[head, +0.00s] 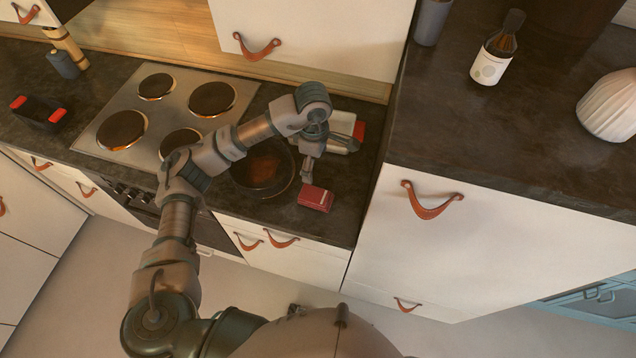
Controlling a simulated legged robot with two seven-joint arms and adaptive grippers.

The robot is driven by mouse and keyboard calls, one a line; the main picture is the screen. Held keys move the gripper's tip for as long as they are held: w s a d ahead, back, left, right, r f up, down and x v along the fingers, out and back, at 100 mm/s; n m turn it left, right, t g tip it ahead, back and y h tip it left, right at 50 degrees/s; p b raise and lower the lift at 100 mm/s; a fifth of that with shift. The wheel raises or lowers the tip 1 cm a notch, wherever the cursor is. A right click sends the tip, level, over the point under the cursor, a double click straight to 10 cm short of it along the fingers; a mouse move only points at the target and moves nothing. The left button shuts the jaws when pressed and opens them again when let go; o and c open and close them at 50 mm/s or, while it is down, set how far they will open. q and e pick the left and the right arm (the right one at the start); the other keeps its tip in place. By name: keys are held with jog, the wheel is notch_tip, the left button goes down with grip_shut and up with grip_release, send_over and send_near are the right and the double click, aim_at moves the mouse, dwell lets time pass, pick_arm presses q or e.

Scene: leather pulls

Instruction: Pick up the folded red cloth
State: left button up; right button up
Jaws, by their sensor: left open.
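A small, flat red item (315,197), which looks like the folded red cloth, lies on the dark counter near its front edge, right of the pan. A light strip or mark shows on its right side. My left gripper (307,172) reaches over the counter from the left. It is open and points down just behind the red item, seemingly apart from it. The exact gap and height are hard to tell. My right gripper is out of view.
A dark pan (262,168) sits left of the gripper, partly behind my arm. A white object with a red end (359,130) stands behind the gripper. A stove (150,105) lies left. A tall white cabinet (480,245) bounds the right side.

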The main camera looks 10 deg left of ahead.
pick_arm(q)
jog(key=p, duration=0.2)
send_over(318, 195)
notch_tip(318, 195, down, 12)
jog(key=shift+w+d+r, duration=0.1)
jog(key=shift+d+r, duration=0.05)
jog(key=shift+r, duration=0.05)
jog(key=shift+a+f, duration=0.2)
jog(key=shift+f, duration=0.1)
notch_tip(318, 195, down, 4)
jog(key=shift+a+f+p, duration=0.1)
jog(key=shift+f+p, duration=0.1)
jog(key=shift+p, duration=0.4)
jog(key=shift+f, duration=0.2)
jog(key=shift+d, duration=0.45)
jog(key=c, duration=1.1)
jog(key=shift+a, duration=0.35)
jog(key=shift+c, duration=0.2)
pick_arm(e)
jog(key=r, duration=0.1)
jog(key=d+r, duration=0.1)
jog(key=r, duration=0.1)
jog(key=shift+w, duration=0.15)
